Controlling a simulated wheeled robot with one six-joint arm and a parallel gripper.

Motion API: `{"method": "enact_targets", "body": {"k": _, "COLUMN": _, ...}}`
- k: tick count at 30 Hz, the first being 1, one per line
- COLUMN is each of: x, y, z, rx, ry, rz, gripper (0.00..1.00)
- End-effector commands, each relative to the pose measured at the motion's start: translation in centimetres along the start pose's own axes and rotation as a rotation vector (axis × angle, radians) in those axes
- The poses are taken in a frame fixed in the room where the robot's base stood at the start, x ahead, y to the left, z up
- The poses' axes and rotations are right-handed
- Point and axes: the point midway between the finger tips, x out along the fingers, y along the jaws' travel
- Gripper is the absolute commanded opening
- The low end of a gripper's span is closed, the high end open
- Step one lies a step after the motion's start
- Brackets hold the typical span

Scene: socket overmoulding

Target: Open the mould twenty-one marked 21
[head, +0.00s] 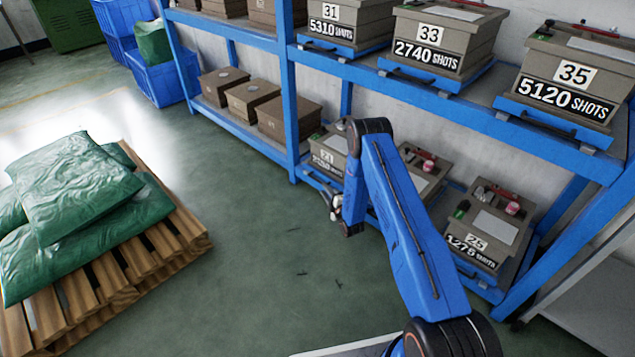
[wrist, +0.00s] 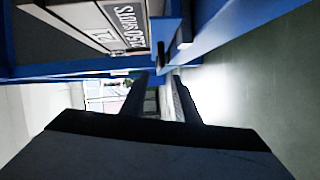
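The mould marked 21 (head: 326,150) is a grey-brown box on the low shelf, partly hidden behind my arm. In the wrist view its front is at upper left, with the turned 21 label (wrist: 106,36) and the shots plate (wrist: 128,22). It rests on a blue tray (head: 312,180). My gripper (head: 334,206) is low in front of that tray. In the wrist view the gripper's dark fingers (wrist: 162,98) stand apart. A dark handle-like part (wrist: 161,52) of the tray front lies beyond them; I cannot tell whether they touch it. The mould's lid is largely hidden.
The mould marked 25 (head: 484,228) and another mould (head: 426,170) share the low shelf. Moulds 31, 33 (head: 446,36) and 35 (head: 572,78) stand above. A blue rack post (head: 291,100) is just left of mould 21. A pallet (head: 120,272) with green sacks stands left; floor between is clear.

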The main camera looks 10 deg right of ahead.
Motion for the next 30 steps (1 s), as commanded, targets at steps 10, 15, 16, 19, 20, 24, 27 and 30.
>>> {"method": "enact_targets", "body": {"k": 10, "x": 6.0, "y": 0.0, "z": 0.0, "rx": 0.0, "ry": 0.001, "rz": 0.0, "gripper": 0.28}}
{"method": "enact_targets", "body": {"k": 15, "x": 8.2, "y": 0.0, "z": -0.1, "rx": -0.001, "ry": 0.001, "rz": 0.001, "gripper": 0.28}}
{"method": "enact_targets", "body": {"k": 16, "x": 8.4, "y": -0.1, "z": 0.0, "rx": -0.001, "ry": 0.001, "rz": 0.0, "gripper": 0.28}}
{"method": "enact_targets", "body": {"k": 19, "x": 9.1, "y": -0.1, "z": 0.0, "rx": -0.001, "ry": 0.0, "rz": -0.001, "gripper": 0.28}}
{"method": "enact_targets", "body": {"k": 20, "x": 9.2, "y": -0.1, "z": 0.0, "rx": 0.0, "ry": 0.0, "rz": -0.001, "gripper": 0.28}}
{"method": "enact_targets", "body": {"k": 24, "x": 9.4, "y": -0.1, "z": 0.0, "rx": 0.0, "ry": 0.0, "rz": -0.001, "gripper": 0.28}}
{"method": "enact_targets", "body": {"k": 27, "x": 9.4, "y": -0.1, "z": 0.0, "rx": 0.0, "ry": 0.0, "rz": -0.001, "gripper": 0.28}}
{"method": "enact_targets", "body": {"k": 30, "x": 9.4, "y": -0.1, "z": 0.0, "rx": 0.0, "ry": 0.0, "rz": -0.001, "gripper": 0.26}}
